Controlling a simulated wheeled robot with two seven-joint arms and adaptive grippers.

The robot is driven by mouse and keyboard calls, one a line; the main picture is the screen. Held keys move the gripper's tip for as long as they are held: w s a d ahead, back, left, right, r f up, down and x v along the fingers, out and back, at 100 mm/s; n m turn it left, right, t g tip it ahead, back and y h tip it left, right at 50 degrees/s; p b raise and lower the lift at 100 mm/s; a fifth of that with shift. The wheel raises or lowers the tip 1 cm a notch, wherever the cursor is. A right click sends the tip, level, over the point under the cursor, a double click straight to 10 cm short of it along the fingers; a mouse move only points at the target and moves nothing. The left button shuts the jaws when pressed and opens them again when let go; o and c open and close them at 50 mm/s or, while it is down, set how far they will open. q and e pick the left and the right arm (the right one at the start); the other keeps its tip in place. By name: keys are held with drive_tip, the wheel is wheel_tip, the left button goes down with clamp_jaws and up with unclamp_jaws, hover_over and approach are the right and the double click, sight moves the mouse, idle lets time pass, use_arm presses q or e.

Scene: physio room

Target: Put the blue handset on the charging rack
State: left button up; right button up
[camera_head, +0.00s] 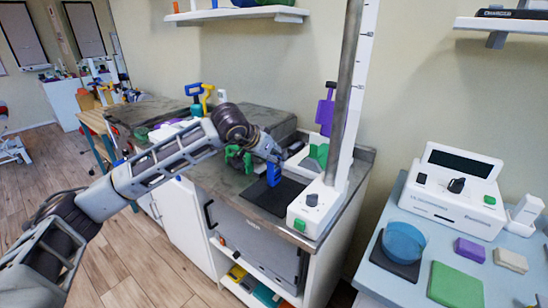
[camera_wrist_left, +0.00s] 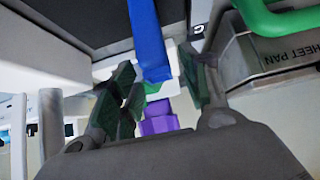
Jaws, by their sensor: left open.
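A blue upright piece (camera_head: 274,174), apparently the blue handset, stands at the dark pad (camera_head: 262,198) on the grey worktop. My left gripper (camera_head: 272,156) is over it with its arm reaching in from the left. In the left wrist view the blue piece (camera_wrist_left: 149,38) runs down between the open green-padded fingers (camera_wrist_left: 160,88); contact cannot be told. Another blue looped item (camera_head: 195,97) stands farther back. A white unit with a green part (camera_head: 314,157) and a purple handled item (camera_head: 325,112) are just right; I cannot tell which is the charging rack. My right gripper is not in view.
A tall metal pole on a white dial base (camera_head: 318,206) rises close to the right of my gripper. A green loop (camera_head: 238,158) is beside my wrist. A blue-grey table (camera_head: 385,285) at right carries a white device (camera_head: 452,190), a blue bowl and blocks.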

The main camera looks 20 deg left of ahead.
use_arm(q)
drive_tip(key=p+v, duration=0.1)
drive_tip(key=v, duration=1)
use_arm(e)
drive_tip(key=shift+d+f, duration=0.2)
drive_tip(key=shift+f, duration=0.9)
